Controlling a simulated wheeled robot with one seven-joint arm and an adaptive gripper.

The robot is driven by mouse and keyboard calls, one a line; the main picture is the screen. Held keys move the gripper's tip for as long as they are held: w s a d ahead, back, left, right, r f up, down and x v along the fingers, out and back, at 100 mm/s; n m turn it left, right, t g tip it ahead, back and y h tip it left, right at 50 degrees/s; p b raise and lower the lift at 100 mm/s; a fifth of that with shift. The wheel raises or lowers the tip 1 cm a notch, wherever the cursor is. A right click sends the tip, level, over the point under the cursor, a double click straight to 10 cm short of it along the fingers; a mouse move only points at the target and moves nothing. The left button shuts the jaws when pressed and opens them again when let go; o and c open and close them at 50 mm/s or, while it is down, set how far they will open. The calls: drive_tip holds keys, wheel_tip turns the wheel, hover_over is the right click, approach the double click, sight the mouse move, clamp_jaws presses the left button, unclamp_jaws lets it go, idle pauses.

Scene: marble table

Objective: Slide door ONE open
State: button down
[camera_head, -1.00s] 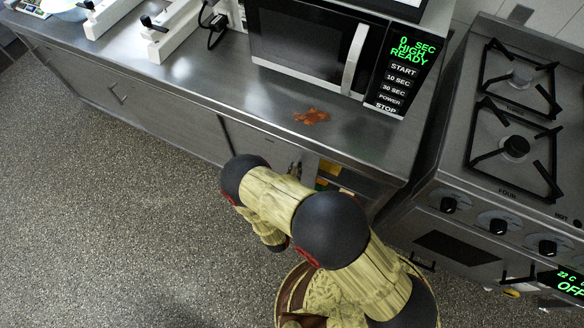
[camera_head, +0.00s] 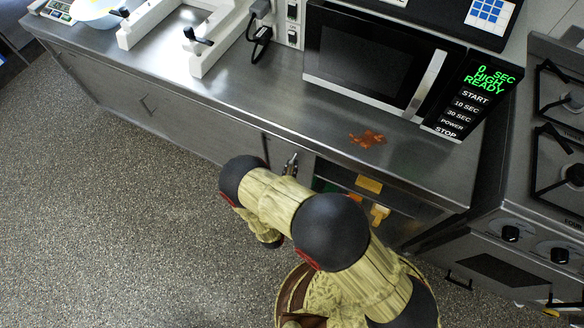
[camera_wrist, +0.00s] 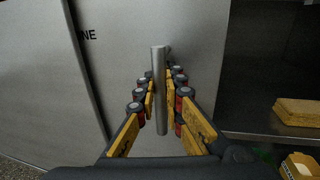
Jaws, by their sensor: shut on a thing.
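Door ONE (camera_wrist: 205,55) is a grey metal sliding panel. Its label shows only as "NE" in the wrist view, at the panel's left edge. A vertical silver bar handle (camera_wrist: 159,90) stands on it. My gripper (camera_wrist: 161,85) is shut on this handle, with its yellow, dark-padded fingers on either side of the bar. An open gap with a dark cabinet interior (camera_wrist: 265,70) lies right of the door. In the head view, the handle (camera_head: 291,165) shows just above my arm, which hides much of the door's front.
Inside the cabinet are a yellow block (camera_wrist: 298,112) and a yellow box (camera_wrist: 300,166). Above is the metal counter (camera_head: 230,90) with a microwave (camera_head: 375,60) and a reddish-brown patch (camera_head: 367,138). A stove (camera_head: 540,200) stands right. The floor (camera_head: 120,220) at left is clear.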

drive_tip(key=shift+s, duration=0.1)
drive_tip(key=c, duration=1.9)
unclamp_jaws()
drive_tip(key=s, duration=0.4)
drive_tip(key=s+a, duration=0.1)
drive_tip(key=s, duration=0.3)
drive_tip(key=s+a, duration=0.1)
drive_tip(key=s, duration=0.2)
drive_tip(key=shift+s, duration=0.4)
